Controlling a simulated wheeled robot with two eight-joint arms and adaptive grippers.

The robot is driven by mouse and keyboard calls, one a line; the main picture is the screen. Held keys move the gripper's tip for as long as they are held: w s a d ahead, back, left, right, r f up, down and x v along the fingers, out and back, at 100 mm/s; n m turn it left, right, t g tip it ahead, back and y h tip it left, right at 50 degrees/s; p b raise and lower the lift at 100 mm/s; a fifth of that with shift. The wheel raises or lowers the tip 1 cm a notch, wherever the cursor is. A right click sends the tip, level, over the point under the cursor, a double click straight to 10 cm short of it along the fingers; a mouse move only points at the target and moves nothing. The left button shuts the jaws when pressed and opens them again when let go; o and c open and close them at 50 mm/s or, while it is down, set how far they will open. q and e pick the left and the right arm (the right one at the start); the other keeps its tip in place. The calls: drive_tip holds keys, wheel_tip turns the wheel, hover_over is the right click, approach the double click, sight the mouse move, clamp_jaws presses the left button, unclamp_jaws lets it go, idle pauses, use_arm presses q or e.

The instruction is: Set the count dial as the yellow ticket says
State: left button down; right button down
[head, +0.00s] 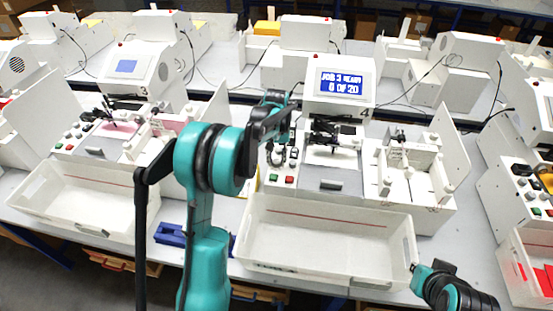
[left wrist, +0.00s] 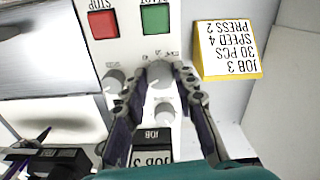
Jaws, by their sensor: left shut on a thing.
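My left gripper (head: 282,157) is over the control panel of the machine marked 4. In the left wrist view, its two fingertips (left wrist: 165,75) are shut on a grey dial (left wrist: 159,78) below the green button (left wrist: 155,19). The dial's label is too small to read. The yellow ticket (left wrist: 229,48) stands beside the panel and reads, upside down, job 3, 30 pcs, speed 4, press 2. The machine's screen (head: 342,82) reads "JOB 3 READY" and "0 OF 20". My right arm shows at the lower right, without visible fingers.
Another grey dial (left wrist: 115,80) and a smaller one (left wrist: 164,109) sit close to the fingers. The red stop button (left wrist: 102,24) is beside the green one. A white tray (head: 326,266) lies in front of the machine. Similar machines stand on both sides.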

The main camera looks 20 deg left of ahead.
sight(276, 161)
use_arm(q)
drive_tip(key=m, duration=0.4)
drive_tip(key=shift+m, duration=1.6)
drive_tip(key=c, duration=1.5)
unclamp_jaws()
wheel_tip(276, 161, up, 12)
drive_tip(key=shift+r, duration=0.1)
